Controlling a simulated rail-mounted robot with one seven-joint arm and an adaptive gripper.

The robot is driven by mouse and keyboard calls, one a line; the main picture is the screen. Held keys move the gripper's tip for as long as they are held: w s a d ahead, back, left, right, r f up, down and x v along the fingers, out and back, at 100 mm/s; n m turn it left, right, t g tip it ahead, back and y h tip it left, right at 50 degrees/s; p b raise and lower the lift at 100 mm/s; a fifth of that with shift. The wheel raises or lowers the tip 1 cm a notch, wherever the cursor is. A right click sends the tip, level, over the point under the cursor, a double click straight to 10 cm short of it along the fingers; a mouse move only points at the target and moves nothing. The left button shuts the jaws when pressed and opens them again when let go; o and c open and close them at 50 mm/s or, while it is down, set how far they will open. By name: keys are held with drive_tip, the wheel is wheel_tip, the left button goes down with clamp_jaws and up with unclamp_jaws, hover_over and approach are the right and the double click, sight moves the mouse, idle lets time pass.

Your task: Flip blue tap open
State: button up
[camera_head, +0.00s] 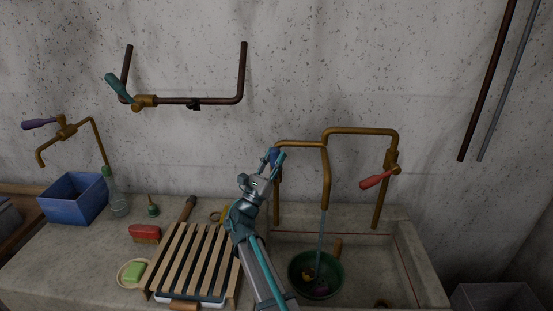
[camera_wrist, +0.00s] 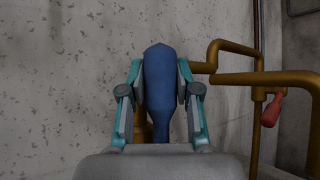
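The blue tap handle (camera_head: 274,157) stands upright at the left end of the brass pipework over the sink. In the wrist view the blue handle (camera_wrist: 160,85) fills the space between the two teal fingers. My gripper (camera_wrist: 160,68) is partly closed, with a finger close against each side of the handle, and looks shut on it. In the head view my gripper (camera_head: 273,160) comes up from below and partly hides the handle and its valve. A thin stream of water (camera_head: 321,235) runs from the brass spout (camera_head: 326,190) into a green bowl (camera_head: 316,275).
A red tap handle (camera_head: 376,180) is on the right brass pipe. A wooden slatted rack (camera_head: 190,262), red brush (camera_head: 145,232), soap dish and blue box (camera_head: 73,198) stand left on the counter. A teal-handled pipe (camera_head: 120,88) hangs on the wall above.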

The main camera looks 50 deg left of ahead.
drive_tip(key=o, duration=0.4)
drive_tip(key=shift+c, duration=0.2)
drive_tip(key=v, duration=1.2)
drive_tip(key=shift+a, duration=0.1)
